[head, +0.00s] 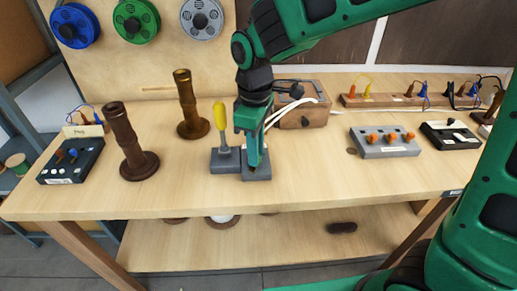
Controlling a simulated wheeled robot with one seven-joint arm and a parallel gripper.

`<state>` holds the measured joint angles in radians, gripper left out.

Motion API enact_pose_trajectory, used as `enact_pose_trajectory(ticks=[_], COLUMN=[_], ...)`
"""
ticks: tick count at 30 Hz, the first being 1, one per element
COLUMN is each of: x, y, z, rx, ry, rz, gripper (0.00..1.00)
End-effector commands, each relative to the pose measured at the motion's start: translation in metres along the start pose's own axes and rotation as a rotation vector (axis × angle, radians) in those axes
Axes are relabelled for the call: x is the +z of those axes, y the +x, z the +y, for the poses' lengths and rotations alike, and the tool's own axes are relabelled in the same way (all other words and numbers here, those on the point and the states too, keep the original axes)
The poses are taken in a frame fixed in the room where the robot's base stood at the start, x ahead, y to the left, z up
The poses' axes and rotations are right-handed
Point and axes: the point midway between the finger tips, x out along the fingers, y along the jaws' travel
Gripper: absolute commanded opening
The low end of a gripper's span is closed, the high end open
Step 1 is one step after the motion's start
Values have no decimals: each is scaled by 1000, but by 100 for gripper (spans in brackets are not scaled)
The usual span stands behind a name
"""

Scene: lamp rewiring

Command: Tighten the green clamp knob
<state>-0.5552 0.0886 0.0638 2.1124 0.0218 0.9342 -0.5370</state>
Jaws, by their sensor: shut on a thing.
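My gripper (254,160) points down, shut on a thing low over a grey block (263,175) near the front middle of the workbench. The fingers hide nearly all of what they hold. Some green shows between and around the fingertips, but I cannot tell the green clamp knob apart from my green gripper parts. A yellow-handled tool (220,116) stands upright in a second grey block (224,163) just left of my gripper.
A brown turned post (124,135) and a bronze one (188,105) stand to the left. A wooden box (306,113) with white cables is behind my gripper. A grey block with orange knobs (385,149) is at the right. The bench's front strip (200,202) is clear.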

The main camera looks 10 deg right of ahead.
Motion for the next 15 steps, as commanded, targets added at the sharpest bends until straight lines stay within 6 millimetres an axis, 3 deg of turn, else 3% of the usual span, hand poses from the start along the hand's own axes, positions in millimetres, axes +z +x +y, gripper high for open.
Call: enact_pose_trajectory(ticks=[15], x=[-4], y=[-2], z=[3], rx=[4], ry=[489], rz=[15], gripper=[0])
